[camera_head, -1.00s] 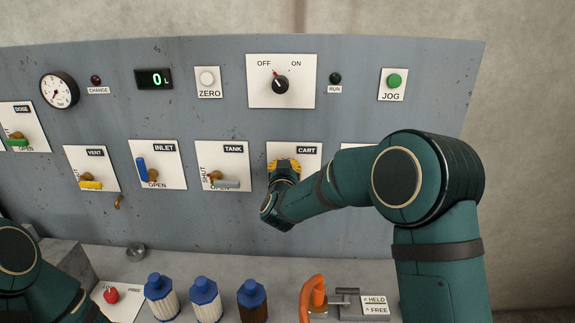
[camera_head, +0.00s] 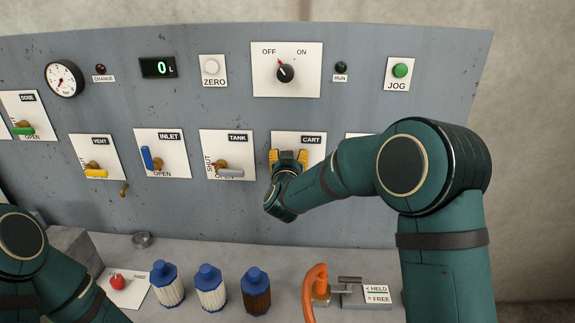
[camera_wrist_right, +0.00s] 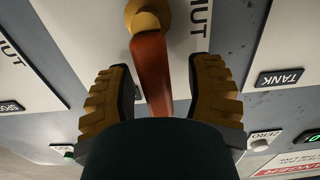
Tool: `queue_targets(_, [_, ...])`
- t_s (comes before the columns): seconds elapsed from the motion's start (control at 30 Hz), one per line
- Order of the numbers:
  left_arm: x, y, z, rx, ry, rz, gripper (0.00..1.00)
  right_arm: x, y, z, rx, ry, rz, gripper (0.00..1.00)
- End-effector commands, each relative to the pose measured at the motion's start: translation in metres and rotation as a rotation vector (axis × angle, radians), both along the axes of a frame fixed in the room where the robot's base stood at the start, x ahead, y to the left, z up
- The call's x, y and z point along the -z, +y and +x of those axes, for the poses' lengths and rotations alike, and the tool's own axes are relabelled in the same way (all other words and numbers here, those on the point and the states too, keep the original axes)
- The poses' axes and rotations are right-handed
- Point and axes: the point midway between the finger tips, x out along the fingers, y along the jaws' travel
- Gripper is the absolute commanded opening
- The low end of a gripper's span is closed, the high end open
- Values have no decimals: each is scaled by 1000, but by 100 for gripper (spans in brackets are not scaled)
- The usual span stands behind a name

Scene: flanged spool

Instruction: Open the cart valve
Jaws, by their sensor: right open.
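The CART valve plate (camera_head: 313,142) is on the grey panel, right of the TANK plate. My right gripper (camera_head: 288,160) is in front of it and hides its handle in the head view. In the right wrist view, the red-orange valve handle (camera_wrist_right: 152,70) extends from a brass hub (camera_wrist_right: 146,18) into the gap between the two yellow-padded fingers of my right gripper (camera_wrist_right: 163,95). The fingers are open, with visible space on both sides of the handle. My left arm shows at the lower left; its gripper is out of view.
Neighbouring valves are TANK with a grey handle (camera_head: 230,173), INLET with blue (camera_head: 146,158) and VENT with yellow (camera_head: 96,174). Blue-capped bottles (camera_head: 210,288) and an orange lever (camera_head: 318,288) stand on the ledge below. An OFF/ON knob (camera_head: 285,73) is above CART.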

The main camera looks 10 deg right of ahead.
Motion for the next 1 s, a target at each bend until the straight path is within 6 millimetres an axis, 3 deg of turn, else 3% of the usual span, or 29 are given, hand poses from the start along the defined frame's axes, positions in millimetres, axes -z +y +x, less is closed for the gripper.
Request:
queue_targets(0.6, [0, 0, 0, 0, 0, 0, 47, 0, 30, -100, -3, 2, 1, 53])
queue_targets(1.0, [0, 0, 0, 0, 0, 0, 47, 0, 33, -112, -2, 2, 1, 53])
